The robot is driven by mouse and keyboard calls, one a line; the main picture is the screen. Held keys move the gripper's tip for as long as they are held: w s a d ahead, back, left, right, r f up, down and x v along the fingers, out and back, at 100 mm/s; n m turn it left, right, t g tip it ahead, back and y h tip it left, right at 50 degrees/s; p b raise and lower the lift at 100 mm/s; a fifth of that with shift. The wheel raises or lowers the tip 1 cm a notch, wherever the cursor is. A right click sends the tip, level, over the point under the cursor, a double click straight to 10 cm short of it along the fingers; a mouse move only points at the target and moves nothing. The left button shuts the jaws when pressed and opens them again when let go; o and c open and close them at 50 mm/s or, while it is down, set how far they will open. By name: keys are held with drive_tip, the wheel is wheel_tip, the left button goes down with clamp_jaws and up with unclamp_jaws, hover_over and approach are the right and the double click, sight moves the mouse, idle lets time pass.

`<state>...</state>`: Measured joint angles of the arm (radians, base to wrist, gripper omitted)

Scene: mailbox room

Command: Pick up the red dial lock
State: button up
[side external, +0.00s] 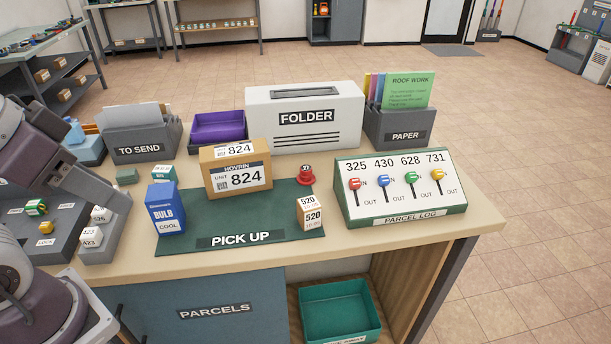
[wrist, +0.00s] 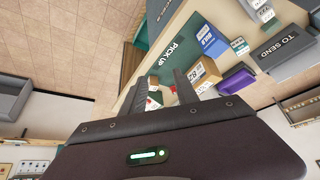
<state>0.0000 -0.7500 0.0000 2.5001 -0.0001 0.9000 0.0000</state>
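The red dial lock (side external: 306,175) stands on the back right of the green PICK UP mat (side external: 205,246), between the 824 carton (side external: 237,167) and the parcel log. A small red patch in the wrist view (wrist: 173,89), seen between my fingers, looks like the lock. My gripper (wrist: 166,75) is open, its two fingers apart with nothing held. In the side view my arm is at the left edge, well away from the lock; its fingertips are hard to make out there.
A blue BULB box (side external: 166,207) and a small 520 box (side external: 311,215) stand on the mat. The parcel log (side external: 400,187) with coloured levers is to the right. Behind are the FOLDER box (side external: 304,128), PAPER holder (side external: 400,130) and purple tray (side external: 217,128). The counter's right front is bare.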

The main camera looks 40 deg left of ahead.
drive_tip(key=shift+o, duration=0.2)
drive_tip(key=o, duration=0.4)
